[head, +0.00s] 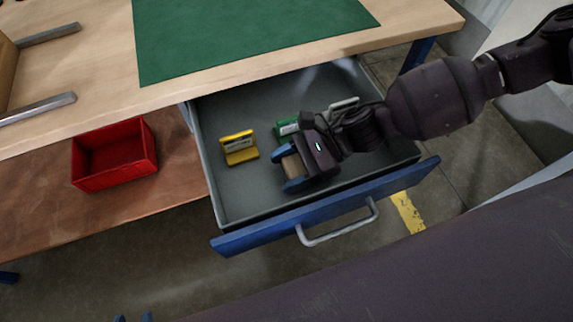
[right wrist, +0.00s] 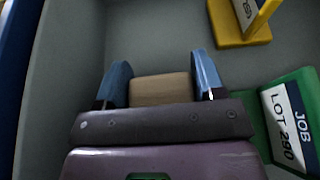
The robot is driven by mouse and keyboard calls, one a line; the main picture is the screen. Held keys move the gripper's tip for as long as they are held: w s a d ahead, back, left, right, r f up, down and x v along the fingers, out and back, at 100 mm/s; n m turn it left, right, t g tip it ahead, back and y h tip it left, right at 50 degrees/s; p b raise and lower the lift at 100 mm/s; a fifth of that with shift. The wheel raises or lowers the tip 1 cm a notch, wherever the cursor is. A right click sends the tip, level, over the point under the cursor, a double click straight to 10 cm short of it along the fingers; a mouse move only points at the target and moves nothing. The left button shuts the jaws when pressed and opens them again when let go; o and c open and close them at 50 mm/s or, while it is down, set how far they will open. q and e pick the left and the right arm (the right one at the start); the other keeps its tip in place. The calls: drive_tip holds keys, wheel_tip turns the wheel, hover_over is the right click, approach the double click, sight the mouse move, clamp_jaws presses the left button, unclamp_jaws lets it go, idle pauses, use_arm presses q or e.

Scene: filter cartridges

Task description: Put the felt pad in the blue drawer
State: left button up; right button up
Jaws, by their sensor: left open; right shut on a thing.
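The blue drawer (head: 400,186) is pulled open under the table, with a grey inside and a metal handle. My right gripper (head: 289,168) is inside the drawer's outline, near the front wall, and is shut on the tan felt pad (head: 293,167). In the right wrist view the felt pad (right wrist: 160,89) sits between the two blue fingers (right wrist: 161,80), over the grey drawer floor. I cannot tell whether the pad touches the floor. My left gripper (head: 133,318) is open; only its blue fingertips show at the bottom edge, well away from the drawer.
In the drawer stand a yellow holder (head: 239,148) and a green labelled holder (head: 285,129), partly hidden by my right gripper. A grey item (head: 345,103) lies at the back right. A red bin (head: 114,154) sits on the lower shelf. A green mat (head: 240,35) covers part of the tabletop.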

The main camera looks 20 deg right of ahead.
sight(294, 165)
use_arm(q)
drive_tip(key=shift+s, duration=0.1)
use_arm(e)
drive_tip(key=shift+f, duration=0.1)
use_arm(q)
drive_tip(key=shift+s+f, duration=0.15)
drive_tip(key=shift+s, duration=0.05)
use_arm(e)
drive_tip(key=o, duration=1)
use_arm(q)
drive_tip(key=shift+a, duration=0.1)
use_arm(e)
drive_tip(key=shift+r, duration=0.2)
drive_tip(key=p+v, duration=0.1)
drive_tip(key=v, duration=0.3)
drive_tip(key=shift+w, duration=0.1)
drive_tip(key=p+v, duration=0.1)
drive_tip(key=v, duration=0.5)
drive_tip(key=shift+d+r, duration=0.15)
drive_tip(key=shift+d, duration=0.25)
drive_tip(key=shift+d+r, duration=0.15)
drive_tip(key=shift+d, duration=0.4)
use_arm(q)
drive_tip(key=shift+s+a+n, duration=0.25)
drive_tip(key=shift+s+n, duration=0.05)
drive_tip(key=shift+s, duration=0.1)
drive_tip(key=shift+w+r, duration=0.15)
drive_tip(key=shift+r, duration=0.1)
